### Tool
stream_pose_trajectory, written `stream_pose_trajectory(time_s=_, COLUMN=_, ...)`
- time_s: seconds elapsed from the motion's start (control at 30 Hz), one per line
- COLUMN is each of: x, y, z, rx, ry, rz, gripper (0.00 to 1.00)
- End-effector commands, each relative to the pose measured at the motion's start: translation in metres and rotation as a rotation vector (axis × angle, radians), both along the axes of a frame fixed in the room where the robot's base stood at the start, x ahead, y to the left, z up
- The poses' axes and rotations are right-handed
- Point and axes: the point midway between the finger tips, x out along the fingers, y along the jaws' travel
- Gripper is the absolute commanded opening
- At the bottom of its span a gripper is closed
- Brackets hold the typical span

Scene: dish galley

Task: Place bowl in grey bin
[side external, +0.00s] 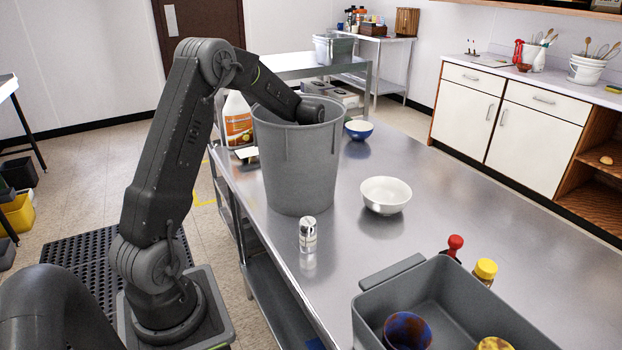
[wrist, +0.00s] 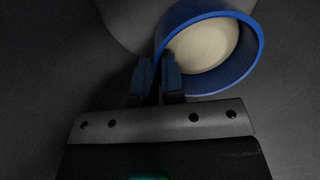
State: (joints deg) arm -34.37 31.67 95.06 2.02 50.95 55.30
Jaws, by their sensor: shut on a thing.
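The tall round grey bin (side external: 297,165) stands on the steel table. My arm reaches over its rim and down into it, so my gripper and what it holds are hidden in the side view. In the wrist view my gripper (wrist: 157,68) is shut on the rim of a bowl (wrist: 208,45), blue outside and cream inside. Dark grey surfaces surround the bowl there. I cannot tell whether it touches the bin's floor. A white bowl (side external: 386,195) and a blue bowl (side external: 358,130) stand on the table right of the bin.
A rectangular grey tub (side external: 392,293) at the front right holds a red-and-blue vessel (side external: 407,330) and a yellow one. Red-capped (side external: 455,246) and yellow-capped (side external: 485,270) bottles stand behind it. A small shaker (side external: 308,236) stands before the round bin. The table's right side is clear.

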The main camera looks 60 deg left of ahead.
Motion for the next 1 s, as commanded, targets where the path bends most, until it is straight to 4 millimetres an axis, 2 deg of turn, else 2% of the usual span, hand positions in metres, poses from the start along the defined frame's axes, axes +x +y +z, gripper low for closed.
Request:
stream_pose_trajectory(time_s=0.1, x=0.0, y=0.0, z=-0.014, rx=0.001, ry=-0.001, rz=0.0, gripper=0.0)
stream_pose_trajectory(time_s=0.47, x=0.001, y=0.0, z=-0.017, rx=0.002, ry=-0.003, rz=0.0, gripper=0.0)
stream_pose_trajectory(time_s=0.5, x=0.0, y=0.0, z=-0.018, rx=0.001, ry=-0.001, rz=0.0, gripper=0.1)
stream_pose_trajectory(time_s=0.73, x=0.0, y=0.0, z=-0.018, rx=0.001, ry=0.0, rz=0.0, gripper=0.32)
stream_pose_trajectory(time_s=1.0, x=0.0, y=0.0, z=-0.017, rx=0.001, ry=-0.001, rz=0.0, gripper=0.34)
